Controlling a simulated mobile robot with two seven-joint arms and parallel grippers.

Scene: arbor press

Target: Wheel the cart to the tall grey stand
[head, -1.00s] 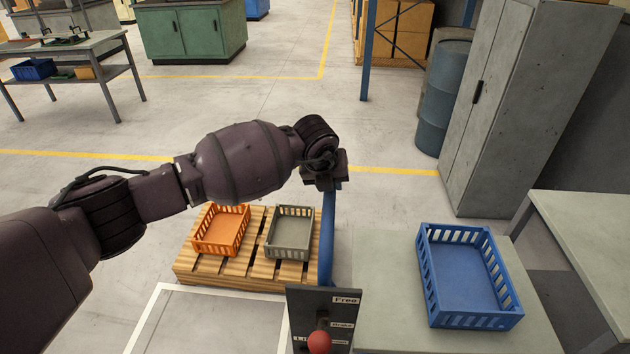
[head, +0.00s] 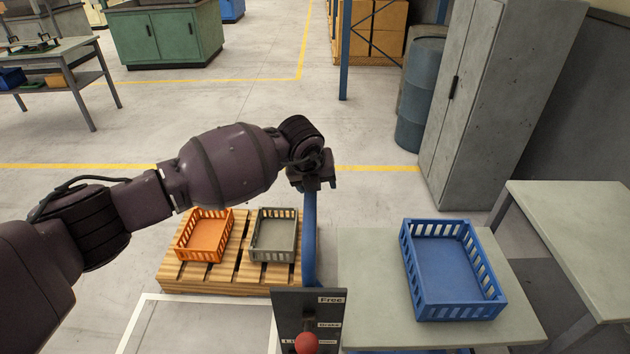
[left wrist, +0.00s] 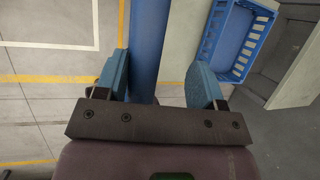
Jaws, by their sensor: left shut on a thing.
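A blue upright bar (head: 309,235) rises behind a dark lever panel with a red knob (head: 307,343). The panel's labels include "Free". I take the bar to be the cart's handle; the cart's body cannot be made out clearly. My left gripper (head: 312,183) is shut on the bar near its top. In the left wrist view the bar (left wrist: 150,40) runs between the blue-padded fingers of the left gripper (left wrist: 160,80). A tall grey cabinet (head: 490,110) stands at the right; no other tall grey stand is clearly visible. My right gripper is not in view.
A wooden pallet (head: 185,275) with an orange crate (head: 206,235) and a grey crate (head: 274,235) lies left of the bar. A blue crate (head: 452,315) sits on a grey-green top (head: 365,255) to its right. A blue drum (head: 416,100) stands by the cabinet. Open floor lies beyond.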

